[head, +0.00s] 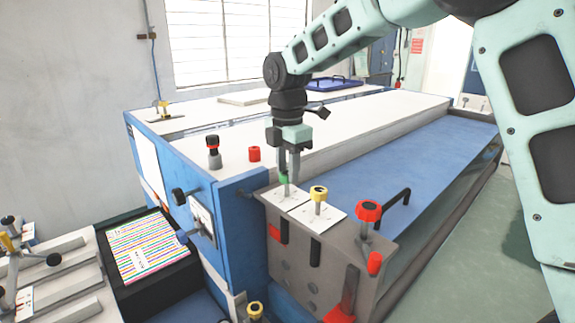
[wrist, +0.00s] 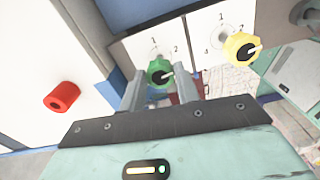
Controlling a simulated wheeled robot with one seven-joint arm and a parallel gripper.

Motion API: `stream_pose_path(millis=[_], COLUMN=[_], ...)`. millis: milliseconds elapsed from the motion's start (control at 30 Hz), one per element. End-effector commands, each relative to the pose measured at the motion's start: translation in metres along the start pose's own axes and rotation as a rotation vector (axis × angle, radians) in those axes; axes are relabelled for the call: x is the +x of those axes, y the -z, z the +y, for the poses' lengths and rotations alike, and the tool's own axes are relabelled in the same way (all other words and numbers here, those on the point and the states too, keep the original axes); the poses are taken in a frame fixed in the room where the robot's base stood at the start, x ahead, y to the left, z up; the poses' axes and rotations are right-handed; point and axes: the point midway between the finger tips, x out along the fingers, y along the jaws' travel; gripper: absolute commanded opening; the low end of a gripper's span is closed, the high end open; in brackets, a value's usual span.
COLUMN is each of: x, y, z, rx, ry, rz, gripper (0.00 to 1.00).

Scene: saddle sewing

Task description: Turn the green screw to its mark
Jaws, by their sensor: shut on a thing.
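The green screw (head: 284,179) stands on a white marked plate (head: 286,197) at the left of the grey bracket. My gripper (head: 289,172) comes down on it from above, with its fingers at the screw's head. In the wrist view the green knob (wrist: 159,71) sits between the two fingertips of my gripper (wrist: 160,82), and the jaws are shut on it. A light pointer line shows on the knob, aimed to the right. The plate behind it (wrist: 143,45) carries the numbers 1 and 2; the rest of its marks are hidden or too small to read.
A yellow screw (head: 319,193) stands close to the right on its own plate, and a red knob (head: 368,211) stands farther right. A red cap (head: 254,153) and a black-and-red knob (head: 213,143) are on the white top to the left. A black handle (head: 393,206) is beyond the bracket.

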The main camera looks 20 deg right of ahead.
Motion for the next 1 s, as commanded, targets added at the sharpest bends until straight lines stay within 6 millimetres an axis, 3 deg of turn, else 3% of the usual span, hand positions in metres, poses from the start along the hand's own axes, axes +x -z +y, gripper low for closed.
stream_pose_path(millis=[533,567,633,1000], x=[-0.0019,-0.0019,-0.0018,-0.0045], y=[-0.0002,-0.0002,-0.0002,-0.0001], z=[0.0012,0.0012,0.0011,0.0008], rx=[-0.027,-0.026,-0.026,-0.026], ry=[-0.006,-0.006,-0.005,-0.004], rz=[-0.001,-0.001,-0.001,-0.001], gripper=[0.09,0.34,0.53,0.53])
